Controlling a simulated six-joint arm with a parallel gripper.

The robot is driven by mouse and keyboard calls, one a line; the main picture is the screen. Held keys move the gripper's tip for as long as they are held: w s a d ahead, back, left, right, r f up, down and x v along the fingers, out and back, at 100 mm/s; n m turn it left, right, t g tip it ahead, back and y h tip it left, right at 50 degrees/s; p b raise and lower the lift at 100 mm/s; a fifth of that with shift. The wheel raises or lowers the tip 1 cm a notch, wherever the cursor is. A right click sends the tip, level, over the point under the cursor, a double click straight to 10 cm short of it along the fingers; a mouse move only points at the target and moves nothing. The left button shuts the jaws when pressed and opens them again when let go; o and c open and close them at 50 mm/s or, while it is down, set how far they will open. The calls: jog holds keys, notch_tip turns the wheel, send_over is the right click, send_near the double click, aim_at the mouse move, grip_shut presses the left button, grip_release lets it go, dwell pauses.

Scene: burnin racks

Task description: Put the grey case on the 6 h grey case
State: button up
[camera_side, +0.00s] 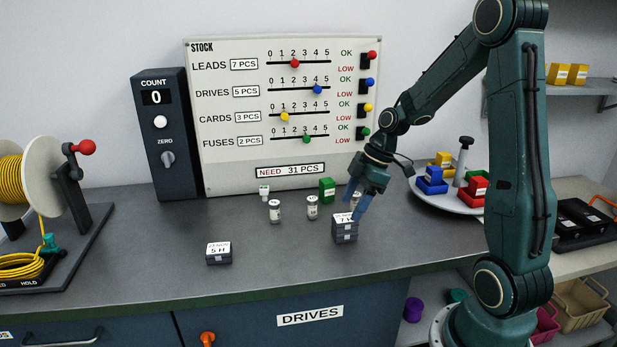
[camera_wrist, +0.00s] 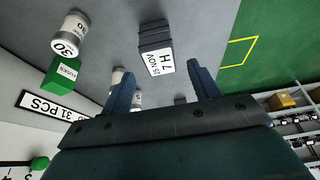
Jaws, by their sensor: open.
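Dark grey cases with white top labels stand on the bench. One case (camera_side: 218,260) labelled 5 H sits alone at the front left. A stack of grey cases (camera_side: 345,238) stands further right; its top label seems to read 7 H. The wrist view shows this stack (camera_wrist: 155,36) with a label reading 25 NOV, 7 H. No label reading 6 H is visible; labels of lower cases are hidden. My gripper (camera_side: 359,203) is open and empty, just above and behind the stack. In the wrist view the stack lies beyond the open fingertips (camera_wrist: 161,82).
Small canisters (camera_side: 312,207) and a green block (camera_side: 327,189) stand behind the stack. A round tray (camera_side: 425,196) with coloured blocks is at the right. A stock board (camera_side: 230,165) and a counter box (camera_side: 168,135) stand at the back. The bench between the 5 H case and stack is clear.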

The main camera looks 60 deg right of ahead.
jog(key=v, duration=0.8)
jog(key=shift+r, duration=0.3)
jog(key=s+a+r+m+h, duration=0.2)
jog(key=s+a+r+m, duration=0.15)
jog(key=a, duration=0.65)
jog(key=s+a+r+m+t+h, duration=0.1)
jog(key=s+a+r+m+t, duration=0.1)
jog(key=s+a+m, duration=0.3)
jog(key=s+a, duration=0.2)
jog(key=s, duration=0.2)
jog(key=shift+s+a+r, duration=0.15)
jog(key=shift+s+a, duration=0.2)
jog(key=shift+s, duration=0.05)
